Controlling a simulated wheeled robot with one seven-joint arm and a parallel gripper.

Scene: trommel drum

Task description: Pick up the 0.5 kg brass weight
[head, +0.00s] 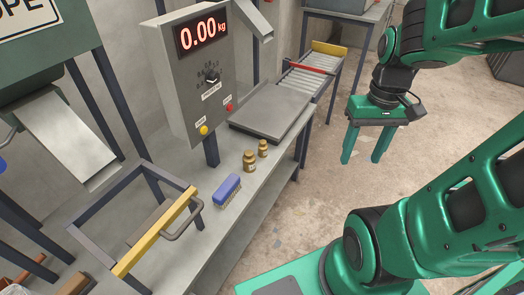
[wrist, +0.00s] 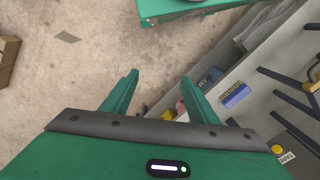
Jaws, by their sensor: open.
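Two brass weights stand upright on the grey bench in the head view, a slightly larger one (head: 249,160) and a smaller one (head: 263,149) behind it to the right. Their markings are too small to read, so I cannot tell which is 0.5 kg. My gripper (head: 363,157) is open and empty, fingers down, in the air right of the bench. It also shows in the wrist view (wrist: 160,78).
A blue brush (head: 227,190) lies just left of the weights. The scale display (head: 203,75) reads 0.00 kg, with a flat weighing plate (head: 270,112) behind the weights. A yellow-barred frame (head: 155,232) stands at front left.

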